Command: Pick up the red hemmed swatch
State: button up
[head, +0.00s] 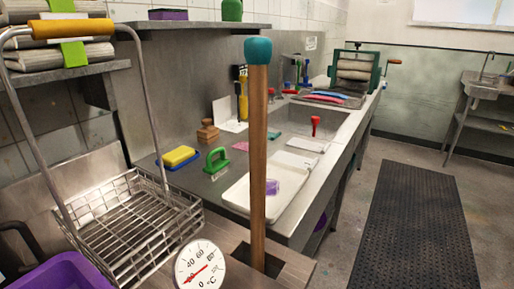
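Several flat coloured cloth-like pieces lie on a grey tray (350,101) at the far end of the counter. A red-pink piece (322,99) among them may be the red hemmed swatch, with a blue piece (328,94) beside it. They are small here, and I cannot make out a hem. My gripper is not in view.
A wooden pole (258,150) with a teal cap stands upright in front, hiding part of the counter. A white tray (236,196) holds a purple block. A wire basket (125,225) and dial thermometer (202,266) are near. A mangle (356,70) stands behind.

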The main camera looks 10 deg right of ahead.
aim_at(243, 146)
jog(key=i+l+u, duration=0.1)
jog(key=l, duration=0.25)
jog(key=i+l+u, duration=0.1)
jog(key=i+l, duration=0.15)
jog(key=l, duration=0.15)
jog(key=i+l+u, duration=0.15)
jog(key=l, duration=0.2)
jog(key=i+l+u, duration=0.1)
jog(key=l, duration=0.3)
jog(key=i+l+u, duration=0.1)
jog(key=l, duration=0.3)
jog(key=i+l+u, duration=0.1)
jog(key=l, duration=0.3)
